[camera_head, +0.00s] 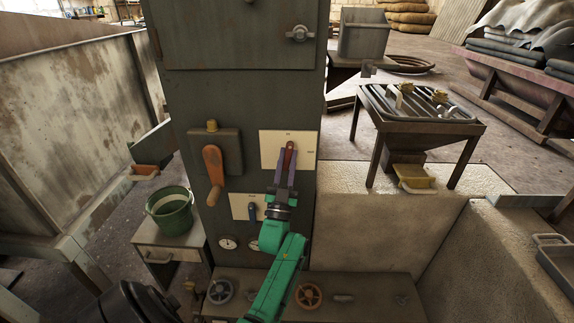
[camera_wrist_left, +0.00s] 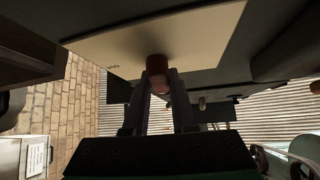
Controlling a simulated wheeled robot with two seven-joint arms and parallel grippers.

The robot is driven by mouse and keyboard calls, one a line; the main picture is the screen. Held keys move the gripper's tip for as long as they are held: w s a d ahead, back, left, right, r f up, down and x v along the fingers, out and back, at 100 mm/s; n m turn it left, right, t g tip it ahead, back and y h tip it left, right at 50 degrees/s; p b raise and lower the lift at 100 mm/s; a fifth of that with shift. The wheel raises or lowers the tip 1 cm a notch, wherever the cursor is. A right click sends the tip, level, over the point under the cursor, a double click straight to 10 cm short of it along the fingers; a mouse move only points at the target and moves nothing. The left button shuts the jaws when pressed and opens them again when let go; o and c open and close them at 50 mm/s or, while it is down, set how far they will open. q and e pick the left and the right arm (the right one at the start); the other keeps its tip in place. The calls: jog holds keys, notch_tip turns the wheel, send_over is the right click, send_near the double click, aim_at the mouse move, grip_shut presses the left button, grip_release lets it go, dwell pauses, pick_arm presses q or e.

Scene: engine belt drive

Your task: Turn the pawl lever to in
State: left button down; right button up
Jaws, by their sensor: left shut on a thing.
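A red lever (camera_head: 290,150) sits on a cream plate (camera_head: 305,148) on the front of a tall dark grey cabinet. My left gripper (camera_head: 285,168) is shut on this lever, reaching up from below. In the left wrist view, the red lever (camera_wrist_left: 156,66) shows between the two finger ends, against the cream plate (camera_wrist_left: 205,40). The lever points roughly downward from its pivot, partly hidden by the fingers. The plate's labels are too small to read surely. My right gripper is not in view.
A blue lever (camera_head: 252,211) on a smaller plate is just below, beside my arm. An orange crank handle (camera_head: 213,168) juts out left of the red lever. Gauges and valve wheels (camera_head: 308,295) lie lower. A green bucket (camera_head: 170,211) and a slatted table (camera_head: 418,118) flank the cabinet.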

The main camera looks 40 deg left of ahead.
pick_arm(q)
jog(key=shift+f+n+g+y+b, duration=0.1)
jog(key=shift+n+g+y+b, duration=0.1)
jog(key=shift+n+g+y, duration=0.75)
jog(key=shift+n+g+y+b, duration=0.15)
jog(key=shift+n+g+y, duration=0.2)
jog(key=shift+n+y, duration=1.15)
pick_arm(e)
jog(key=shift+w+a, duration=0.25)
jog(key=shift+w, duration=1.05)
pick_arm(q)
jog(key=shift+n+h, duration=0.25)
jog(key=shift+n, duration=0.1)
jog(key=c, duration=0.7)
grip_release()
